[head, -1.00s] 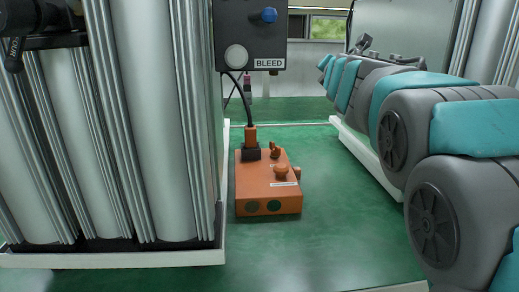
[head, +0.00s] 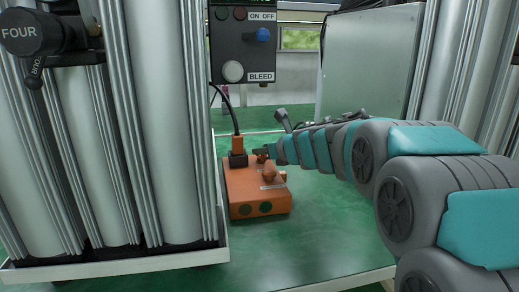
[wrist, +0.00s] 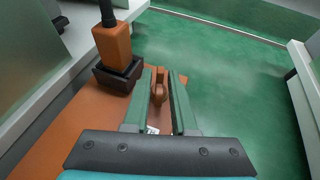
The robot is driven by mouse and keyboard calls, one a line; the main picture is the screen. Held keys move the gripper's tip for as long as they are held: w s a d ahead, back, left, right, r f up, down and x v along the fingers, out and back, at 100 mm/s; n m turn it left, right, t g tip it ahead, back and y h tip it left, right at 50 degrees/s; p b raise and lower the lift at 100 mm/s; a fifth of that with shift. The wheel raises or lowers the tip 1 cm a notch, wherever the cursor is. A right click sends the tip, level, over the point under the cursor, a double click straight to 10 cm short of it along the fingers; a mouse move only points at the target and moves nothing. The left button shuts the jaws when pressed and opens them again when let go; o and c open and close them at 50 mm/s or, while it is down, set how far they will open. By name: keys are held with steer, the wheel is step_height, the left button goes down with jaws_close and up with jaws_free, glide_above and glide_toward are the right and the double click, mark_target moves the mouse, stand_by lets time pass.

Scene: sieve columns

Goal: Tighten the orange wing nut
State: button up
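The orange box (head: 254,192) sits on the green floor beside the white column rack. The orange wing nut (wrist: 159,88) is on top of the box, near the plug; in the head view my gripper (head: 264,151) partly covers it. In the wrist view my gripper (wrist: 161,86) has its two green fingers apart, one on each side of the wing nut. A narrow gap shows beside the nut, so the fingers do not look closed on it. Part of the box top is hidden by the gripper.
An orange plug (wrist: 114,46) in a black socket (wrist: 118,75) stands left of the fingers, its cable running up to the BLEED control panel (head: 242,45). Open green floor lies to the right.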

steer(key=shift+x, duration=1.05)
steer(key=shift+r, duration=0.1)
steer(key=shift+c, duration=0.2)
jaws_close()
